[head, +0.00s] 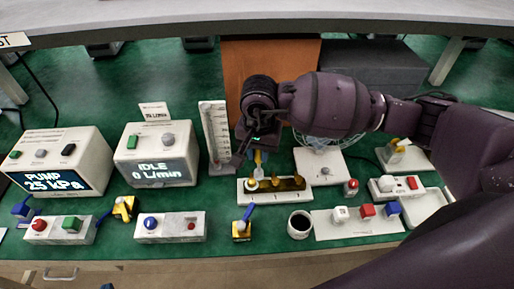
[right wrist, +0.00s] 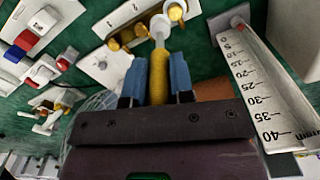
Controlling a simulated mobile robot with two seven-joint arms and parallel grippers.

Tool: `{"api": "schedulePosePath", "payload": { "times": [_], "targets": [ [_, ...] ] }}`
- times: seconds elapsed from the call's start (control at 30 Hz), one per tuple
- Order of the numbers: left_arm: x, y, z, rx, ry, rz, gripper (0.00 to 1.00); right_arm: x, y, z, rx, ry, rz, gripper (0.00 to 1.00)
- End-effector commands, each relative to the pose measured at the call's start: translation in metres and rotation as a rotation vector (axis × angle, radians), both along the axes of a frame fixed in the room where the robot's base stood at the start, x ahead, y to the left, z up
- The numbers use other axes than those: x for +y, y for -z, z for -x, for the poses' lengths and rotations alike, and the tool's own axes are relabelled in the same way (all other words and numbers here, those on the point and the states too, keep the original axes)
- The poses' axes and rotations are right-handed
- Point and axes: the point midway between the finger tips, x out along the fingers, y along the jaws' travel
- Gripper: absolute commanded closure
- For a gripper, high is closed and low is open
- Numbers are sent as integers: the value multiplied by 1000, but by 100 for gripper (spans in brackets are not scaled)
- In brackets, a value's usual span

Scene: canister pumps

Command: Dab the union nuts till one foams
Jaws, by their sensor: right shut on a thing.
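My right gripper (head: 257,150) is shut on a dabber with a yellow handle (right wrist: 159,75), held between its blue fingers. The dabber's pale tip (right wrist: 160,24) points down at the white block (head: 245,196) that bears the brass union nuts (head: 276,184). In the right wrist view, brass nuts show on both sides of the tip, one at the right (right wrist: 175,12) and one at the left (right wrist: 127,35). I cannot tell whether the tip touches a nut. My left gripper is not in view.
A pump box (head: 62,158) reads 25 kPa and a flow box (head: 157,160) reads IDLE, 0 L/min. An upright scale (head: 214,137) stands left of my gripper. A dark-filled cup (head: 299,224), a yellow valve with a blue handle (head: 241,230) and switch plates stand in front.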

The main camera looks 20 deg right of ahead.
Motion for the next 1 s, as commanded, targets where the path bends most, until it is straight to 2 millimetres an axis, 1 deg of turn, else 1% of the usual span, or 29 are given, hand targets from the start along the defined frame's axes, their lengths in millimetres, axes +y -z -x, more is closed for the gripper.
{"api": "schedulePosePath", "payload": {
  "times": [0.03, 0.23, 0.33, 0.4, 0.47, 0.73, 1.0],
  "targets": [
    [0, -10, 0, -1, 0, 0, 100, -6, -2, 5, 5, 21, -2, 100],
    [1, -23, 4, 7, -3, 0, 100, -31, 4, 12, 4, 53, -1, 100],
    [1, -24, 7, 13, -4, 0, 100, -45, 2, 7, 0, 39, -3, 100],
    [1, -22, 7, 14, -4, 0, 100, -50, -2, -1, -2, 13, -1, 100],
    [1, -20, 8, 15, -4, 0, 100, -53, -3, -4, -2, -9, -1, 100],
    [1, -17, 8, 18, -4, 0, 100, -54, 1, -4, 0, -53, -1, 100],
    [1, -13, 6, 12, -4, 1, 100, -54, 17, -4, 1, -51, -1, 100]
  ]
}}
